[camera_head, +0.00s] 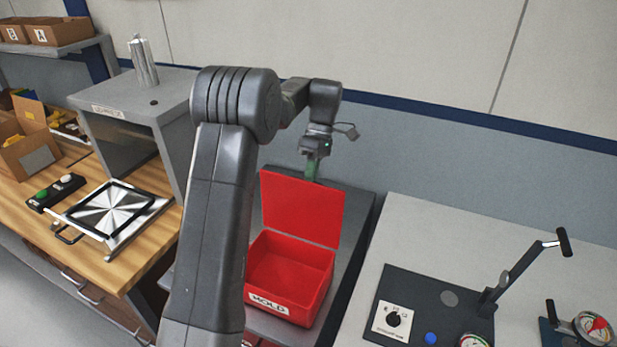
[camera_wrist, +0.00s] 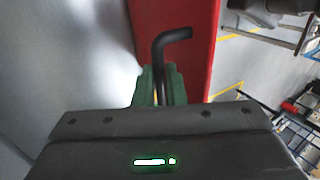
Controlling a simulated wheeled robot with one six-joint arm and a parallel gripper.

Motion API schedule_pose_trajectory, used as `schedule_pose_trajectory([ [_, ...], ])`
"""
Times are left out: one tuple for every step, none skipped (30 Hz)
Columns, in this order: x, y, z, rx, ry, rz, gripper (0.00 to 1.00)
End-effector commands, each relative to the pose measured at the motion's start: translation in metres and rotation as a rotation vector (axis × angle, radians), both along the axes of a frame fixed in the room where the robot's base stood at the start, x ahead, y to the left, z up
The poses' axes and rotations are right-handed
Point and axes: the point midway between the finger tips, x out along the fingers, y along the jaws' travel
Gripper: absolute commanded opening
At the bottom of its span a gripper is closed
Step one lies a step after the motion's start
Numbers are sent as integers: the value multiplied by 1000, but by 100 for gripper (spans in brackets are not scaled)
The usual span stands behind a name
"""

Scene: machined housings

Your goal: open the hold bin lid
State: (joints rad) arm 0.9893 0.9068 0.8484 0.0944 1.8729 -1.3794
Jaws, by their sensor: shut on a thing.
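The red hold bin (camera_head: 290,275) stands on a grey surface in the head view, with a white label reading HOLD on its front. Its red lid (camera_head: 302,208) is raised upright at the back, and the inside of the bin shows empty. My gripper (camera_head: 312,168) is behind the lid's top edge, its fingertips partly hidden by the lid. In the wrist view the green fingers of my gripper (camera_wrist: 158,85) are shut on a black bent handle (camera_wrist: 172,42), which lies in front of the red lid (camera_wrist: 200,50).
A workbench at left holds a grey box housing (camera_head: 130,105), a metal plate fixture (camera_head: 110,210) and a button box (camera_head: 55,190). At right a pale table carries a dark panel with a lever (camera_head: 520,270) and gauges (camera_head: 592,325). A wall stands close behind my gripper.

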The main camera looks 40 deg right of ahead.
Motion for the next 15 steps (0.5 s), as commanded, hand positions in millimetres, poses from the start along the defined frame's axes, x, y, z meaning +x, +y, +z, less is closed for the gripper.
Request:
schedule_pose_trajectory([
  [-1,2,-8,14,5,-1,0],
  [-1,2,-8,15,6,-1,0],
  [-1,2,-8,15,6,-2,0],
  [-1,2,-8,15,6,-2,0],
  [-1,2,-8,15,6,-2,0],
  [-1,2,-8,14,6,-2,0],
  [-1,2,-8,14,6,-2,0],
  [-1,2,-8,14,6,-2,0],
  [0,2,-8,14,6,-2,0],
  [0,2,-8,14,6,-2,0],
  [0,2,-8,14,6,-2,16],
  [0,2,-8,13,5,-1,24],
  [0,1,-7,12,5,-1,30],
  [0,1,-7,11,4,-1,33],
  [0,1,-6,10,5,-1,33],
])
